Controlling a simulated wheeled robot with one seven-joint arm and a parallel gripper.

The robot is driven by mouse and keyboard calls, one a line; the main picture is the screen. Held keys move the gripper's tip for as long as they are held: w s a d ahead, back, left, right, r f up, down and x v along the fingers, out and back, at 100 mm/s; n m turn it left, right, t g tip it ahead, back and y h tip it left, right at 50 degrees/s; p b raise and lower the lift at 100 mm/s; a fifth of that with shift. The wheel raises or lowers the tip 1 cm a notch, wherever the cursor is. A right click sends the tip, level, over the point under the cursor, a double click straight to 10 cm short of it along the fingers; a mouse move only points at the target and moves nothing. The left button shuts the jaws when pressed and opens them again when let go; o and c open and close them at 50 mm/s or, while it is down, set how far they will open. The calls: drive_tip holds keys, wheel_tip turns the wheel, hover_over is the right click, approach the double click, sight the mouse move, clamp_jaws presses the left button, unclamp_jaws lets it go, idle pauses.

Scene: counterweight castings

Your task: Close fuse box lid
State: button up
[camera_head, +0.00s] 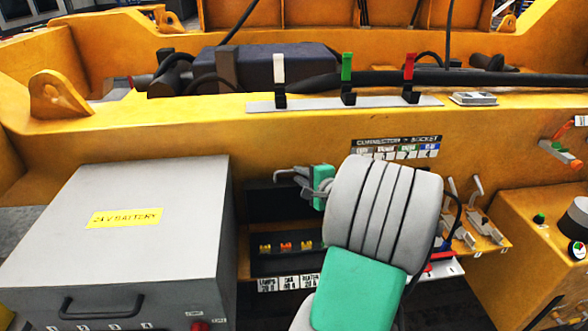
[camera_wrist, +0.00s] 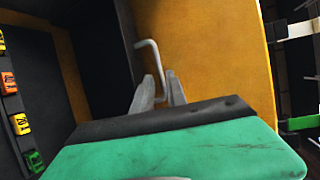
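The fuse box (camera_head: 290,262) is a black box with a row of coloured fuses, between the battery case and my arm. Its dark lid (camera_head: 272,203) stands raised behind the fuses. In the wrist view the lid (camera_wrist: 103,50) is a dark upright panel with a thin grey bent handle (camera_wrist: 150,52) at its edge. My gripper (camera_wrist: 160,88) has its two grey fingers apart, with the handle's lower end appearing between them; contact cannot be told. In the head view my gripper (camera_head: 292,178) points left at the lid's upper right, and my wrist hides the handle partly.
A grey battery case (camera_head: 130,230) stands close on the left. A yellow beam (camera_head: 200,125) with coloured cable clips runs behind. Metal levers (camera_head: 478,210) and a yellow control box (camera_head: 525,240) are to the right of my arm.

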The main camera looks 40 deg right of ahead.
drive_tip(key=shift+x, duration=1.45)
drive_tip(key=shift+c, duration=0.5)
clamp_jaws()
drive_tip(key=shift+a+f, duration=0.1)
